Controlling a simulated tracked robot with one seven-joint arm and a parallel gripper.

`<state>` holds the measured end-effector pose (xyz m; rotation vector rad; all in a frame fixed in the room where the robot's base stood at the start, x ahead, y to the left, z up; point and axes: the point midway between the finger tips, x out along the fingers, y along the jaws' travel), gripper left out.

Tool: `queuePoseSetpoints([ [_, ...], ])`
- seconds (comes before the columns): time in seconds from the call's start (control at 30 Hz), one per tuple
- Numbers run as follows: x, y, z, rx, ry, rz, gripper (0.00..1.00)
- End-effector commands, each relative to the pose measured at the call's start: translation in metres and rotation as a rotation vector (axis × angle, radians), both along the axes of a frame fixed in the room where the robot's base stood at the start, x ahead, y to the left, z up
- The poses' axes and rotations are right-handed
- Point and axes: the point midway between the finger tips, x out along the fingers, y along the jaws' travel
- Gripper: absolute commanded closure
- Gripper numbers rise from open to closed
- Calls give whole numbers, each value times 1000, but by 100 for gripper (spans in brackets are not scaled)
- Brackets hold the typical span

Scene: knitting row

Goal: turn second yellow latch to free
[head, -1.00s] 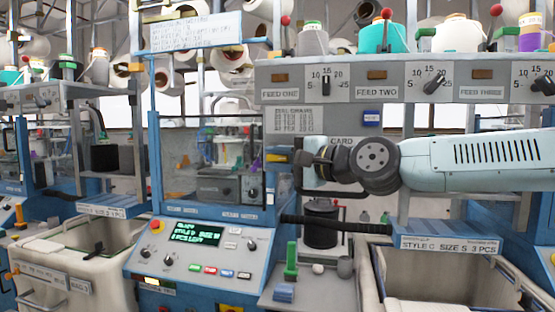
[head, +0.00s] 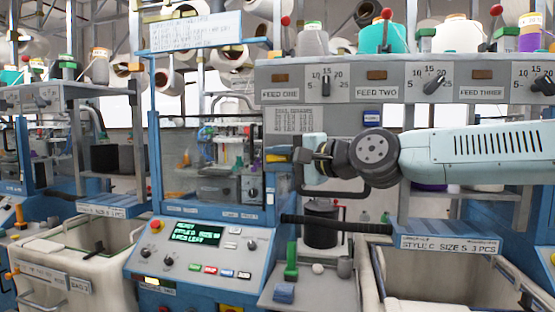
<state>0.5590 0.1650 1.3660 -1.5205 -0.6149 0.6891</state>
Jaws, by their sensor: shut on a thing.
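My gripper (head: 292,155) reaches in from the right at the right post of the machine's blue-framed window. It is shut on a small yellow latch (head: 277,150), of which only part shows beside the dark fingertips. The fingers hide the rest, so its exact angle cannot be told. No other yellow latch can be made out clearly. The clear window (head: 205,165) stands to the left of the gripper, with knitting parts visible behind it.
Below the window is a sloped control panel (head: 200,255) with a lit green display (head: 196,234). A black padded bar (head: 335,227) and a dark cylinder (head: 321,225) lie under my arm. Bins (head: 75,250) stand at lower left and lower right. The feed-dial rail (head: 400,80) runs above.

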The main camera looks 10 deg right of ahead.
Motion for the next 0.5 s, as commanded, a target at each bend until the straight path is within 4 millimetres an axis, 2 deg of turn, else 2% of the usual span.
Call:
queuePoseSetpoints([
  [0.5, 1, 0, -3, -240, 92, -4, 100],
])
